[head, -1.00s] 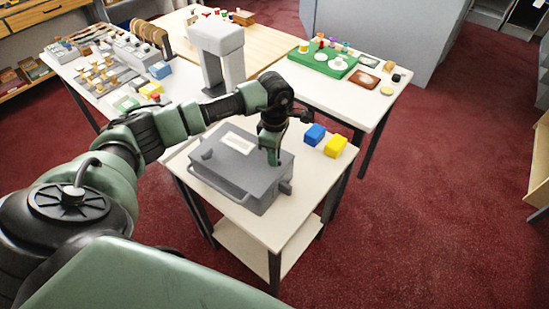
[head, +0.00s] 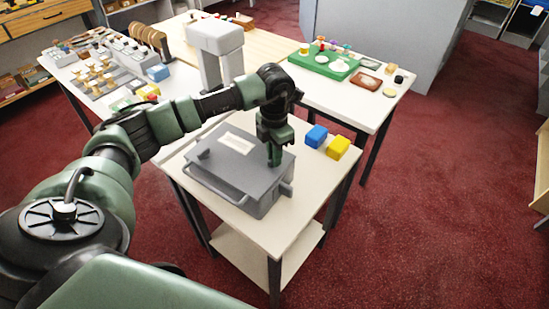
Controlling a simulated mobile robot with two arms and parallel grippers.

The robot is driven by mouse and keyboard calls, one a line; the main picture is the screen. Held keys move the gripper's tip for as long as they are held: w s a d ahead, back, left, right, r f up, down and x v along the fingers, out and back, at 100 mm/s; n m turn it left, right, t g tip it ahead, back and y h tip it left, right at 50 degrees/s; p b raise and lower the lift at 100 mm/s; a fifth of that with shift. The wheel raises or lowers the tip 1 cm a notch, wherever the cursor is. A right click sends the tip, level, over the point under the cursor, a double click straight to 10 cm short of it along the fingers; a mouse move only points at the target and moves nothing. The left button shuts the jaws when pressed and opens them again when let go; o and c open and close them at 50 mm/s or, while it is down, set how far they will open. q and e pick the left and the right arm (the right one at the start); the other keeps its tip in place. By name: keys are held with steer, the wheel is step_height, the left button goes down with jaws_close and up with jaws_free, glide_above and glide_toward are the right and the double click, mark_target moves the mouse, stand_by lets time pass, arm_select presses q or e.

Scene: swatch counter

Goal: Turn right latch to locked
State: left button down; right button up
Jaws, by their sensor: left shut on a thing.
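A grey case (head: 218,172) with a pale label (head: 237,143) on its lid lies on the small white table. A small dark latch (head: 203,154) shows at the left of the lid. My left gripper (head: 273,160) points down at the right part of the lid, shut on the right latch. The fingers cover that latch, so its angle is hidden. A bar handle (head: 228,197) runs along the near side of the case. My right gripper is not in view.
A blue block (head: 316,136) and a yellow block (head: 338,147) stand on the small table right of the case.

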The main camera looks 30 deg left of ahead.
arm_select(q)
steer(key=shift+n+b, duration=0.55)
steer(key=shift+n, duration=1.75)
steer(key=c, duration=1.5)
jaws_free()
step_height(320, 180, up, 7)
steer(key=shift+f+b, duration=0.15)
steer(key=shift+b, duration=0.7)
steer(key=shift+r, duration=0.6)
